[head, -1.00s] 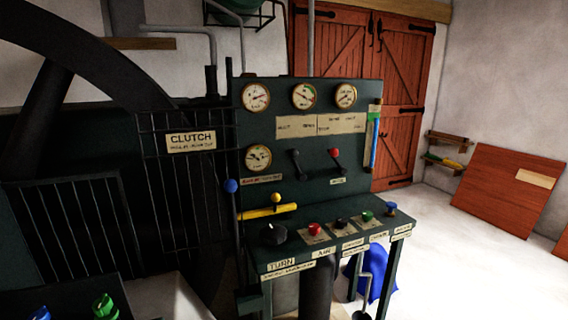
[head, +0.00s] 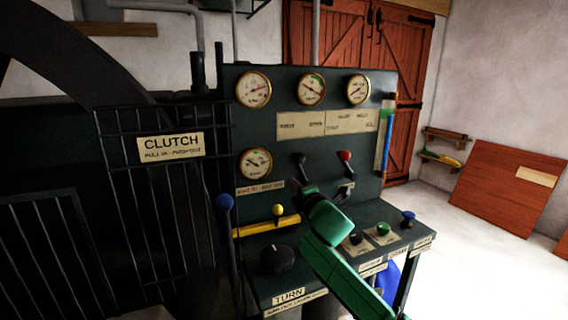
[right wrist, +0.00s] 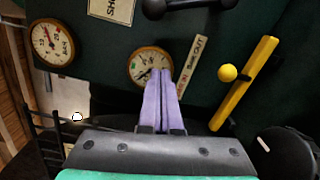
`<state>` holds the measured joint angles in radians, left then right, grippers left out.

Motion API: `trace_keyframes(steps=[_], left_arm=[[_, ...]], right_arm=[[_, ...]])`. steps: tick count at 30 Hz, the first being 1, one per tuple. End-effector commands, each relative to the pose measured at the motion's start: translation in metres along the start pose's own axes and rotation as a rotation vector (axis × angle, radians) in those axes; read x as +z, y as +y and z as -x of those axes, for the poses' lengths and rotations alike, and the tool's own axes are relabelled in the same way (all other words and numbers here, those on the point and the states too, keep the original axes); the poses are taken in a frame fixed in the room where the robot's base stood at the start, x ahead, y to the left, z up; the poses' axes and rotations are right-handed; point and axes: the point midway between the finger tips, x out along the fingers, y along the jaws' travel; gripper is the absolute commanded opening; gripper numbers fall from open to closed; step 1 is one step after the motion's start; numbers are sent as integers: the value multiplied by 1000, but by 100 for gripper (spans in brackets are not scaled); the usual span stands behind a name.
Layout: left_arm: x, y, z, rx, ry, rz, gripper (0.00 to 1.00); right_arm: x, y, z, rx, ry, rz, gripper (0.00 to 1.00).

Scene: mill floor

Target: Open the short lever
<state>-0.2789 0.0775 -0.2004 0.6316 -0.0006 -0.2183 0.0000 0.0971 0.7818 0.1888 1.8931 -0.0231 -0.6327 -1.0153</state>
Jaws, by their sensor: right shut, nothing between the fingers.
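The upright panel has a black-tipped lever (head: 301,160) and a red-tipped lever (head: 345,157) side by side below the gauges. A yellow ball knob (head: 277,209) sits by a yellow bar (head: 262,227) lower left. A tall lever with a blue knob (head: 225,202) stands left of the panel. I cannot tell which is called short. My right gripper (head: 296,187) is in front of the panel, just below the black-tipped lever. In the right wrist view its purple fingers (right wrist: 165,100) are together and empty, over a gauge (right wrist: 150,64). My left gripper is out of view.
The desk holds a black dial (head: 278,258), a green button (head: 383,229) and a blue knob (head: 408,217). My green right forearm hides part of the desk. A barred clutch guard (head: 160,220) stands left. The floor at right is open.

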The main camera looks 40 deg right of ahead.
Motion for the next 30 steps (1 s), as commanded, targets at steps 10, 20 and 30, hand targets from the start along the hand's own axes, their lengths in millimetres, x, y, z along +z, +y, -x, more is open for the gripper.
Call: trace_keyframes(steps=[10,20,30], left_arm=[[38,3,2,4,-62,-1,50],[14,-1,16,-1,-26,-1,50],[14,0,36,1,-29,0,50]], right_arm=[[0,1,-1,2,0,-1,0],[1,5,-52,2,-2,-6,0],[21,5,-105,1,-2,0,0]])
